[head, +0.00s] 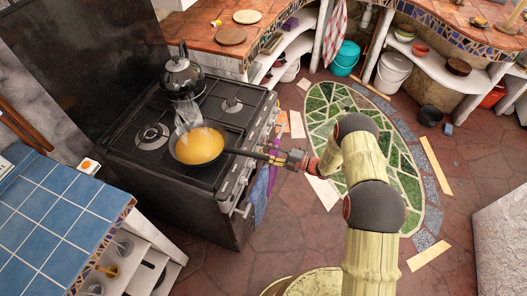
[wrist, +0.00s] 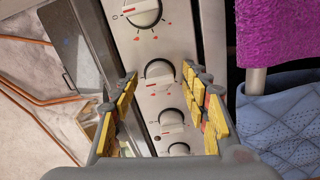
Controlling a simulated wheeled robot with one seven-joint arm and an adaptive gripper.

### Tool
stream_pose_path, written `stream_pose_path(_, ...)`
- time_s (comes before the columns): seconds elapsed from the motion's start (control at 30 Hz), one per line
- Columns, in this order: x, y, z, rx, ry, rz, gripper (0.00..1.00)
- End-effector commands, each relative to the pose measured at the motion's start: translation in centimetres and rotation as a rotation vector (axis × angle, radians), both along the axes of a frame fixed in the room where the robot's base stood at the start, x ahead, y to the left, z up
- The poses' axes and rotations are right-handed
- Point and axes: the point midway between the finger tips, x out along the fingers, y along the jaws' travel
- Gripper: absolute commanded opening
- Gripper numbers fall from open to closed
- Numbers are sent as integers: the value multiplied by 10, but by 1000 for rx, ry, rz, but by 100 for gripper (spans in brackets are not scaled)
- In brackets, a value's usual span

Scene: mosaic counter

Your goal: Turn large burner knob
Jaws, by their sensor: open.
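The dark stove (head: 190,205) stands left of centre in the head view. In the wrist view its light front panel carries a row of several white-and-grey knobs. A top knob (wrist: 143,14), a second knob (wrist: 158,72), a third knob (wrist: 172,120) and a lower knob (wrist: 178,149) show. Which one serves the large burner I cannot tell. My gripper (wrist: 160,80) is open, its yellow-padded fingers spread on either side of the second knob in the picture. Contact is not visible. In the head view my gripper (head: 280,157) is at the stove's front side.
A pan (head: 199,147) with yellow contents sits on the stove, its handle pointing toward my gripper. A kettle (head: 182,75) stands behind it. A purple cloth (wrist: 275,32) and a blue quilted cloth (wrist: 283,128) hang right of the panel. Open floor lies right of the stove.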

Motion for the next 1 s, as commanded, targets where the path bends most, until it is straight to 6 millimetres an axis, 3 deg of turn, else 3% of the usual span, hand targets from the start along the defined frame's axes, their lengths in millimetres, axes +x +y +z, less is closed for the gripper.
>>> stream_pose_path(0.27,-4,-12,0,0,0,-1,46)
stream_pose_path(0.7,-32,-91,0,1,1,-3,46)
stream_pose_path(1.0,-41,-113,-1,0,1,0,46)
